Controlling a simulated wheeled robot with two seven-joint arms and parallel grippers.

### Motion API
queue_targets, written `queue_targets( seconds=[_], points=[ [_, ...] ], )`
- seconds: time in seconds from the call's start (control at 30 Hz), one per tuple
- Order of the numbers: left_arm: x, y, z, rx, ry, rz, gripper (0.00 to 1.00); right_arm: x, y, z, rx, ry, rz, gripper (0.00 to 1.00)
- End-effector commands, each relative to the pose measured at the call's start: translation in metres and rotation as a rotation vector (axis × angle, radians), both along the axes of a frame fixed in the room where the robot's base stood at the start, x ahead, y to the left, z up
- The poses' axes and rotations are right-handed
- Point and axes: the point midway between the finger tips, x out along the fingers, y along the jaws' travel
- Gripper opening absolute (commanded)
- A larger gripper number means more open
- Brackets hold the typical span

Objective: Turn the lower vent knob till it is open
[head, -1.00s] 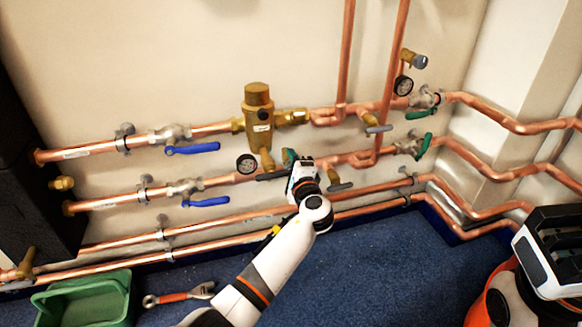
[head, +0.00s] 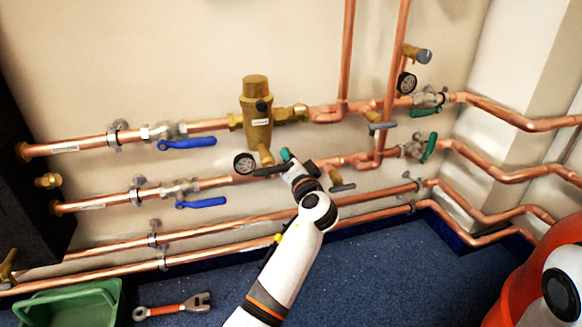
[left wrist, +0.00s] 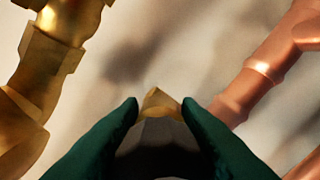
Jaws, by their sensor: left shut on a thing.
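My left gripper (head: 287,156) reaches the lower pipe run just right of the brass valve body (head: 257,118). In the left wrist view its two green fingers (left wrist: 163,106) close around a dark grey knob (left wrist: 158,135) with a brass tip, which I take to be the lower vent knob. In the head view that knob is hidden by my gripper and wrist. How far it is turned cannot be told. My right gripper is not in view; only part of my right arm shows at the lower right.
A gauge (head: 244,163) and a dark lever (head: 270,170) sit close left of my gripper; a grey lever (head: 342,187) is close right. Blue handles (head: 188,143) are further left, green handles (head: 429,148) right. A wrench (head: 172,308) and green tub (head: 68,303) lie on the floor.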

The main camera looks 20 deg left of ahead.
Motion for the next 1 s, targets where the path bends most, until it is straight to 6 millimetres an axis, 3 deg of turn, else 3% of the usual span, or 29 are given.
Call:
queue_targets(
  seconds=[0.77, 0.8, 0.9, 1.0],
  points=[
    [-0.0005, -0.0003, -0.0028, -0.086, -0.051, 0.001, 0.08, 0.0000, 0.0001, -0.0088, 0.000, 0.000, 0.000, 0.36],
    [-0.0005, -0.0003, -0.0028, -0.086, -0.051, 0.001, 0.35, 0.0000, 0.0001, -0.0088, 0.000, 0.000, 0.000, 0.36],
    [-0.0004, -0.0002, -0.0021, -0.085, -0.051, 0.000, 0.52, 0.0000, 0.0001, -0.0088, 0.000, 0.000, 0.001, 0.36],
    [-0.0003, -0.0002, -0.0015, -0.084, -0.052, 0.000, 0.52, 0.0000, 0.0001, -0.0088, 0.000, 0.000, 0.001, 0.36]
  ],
)
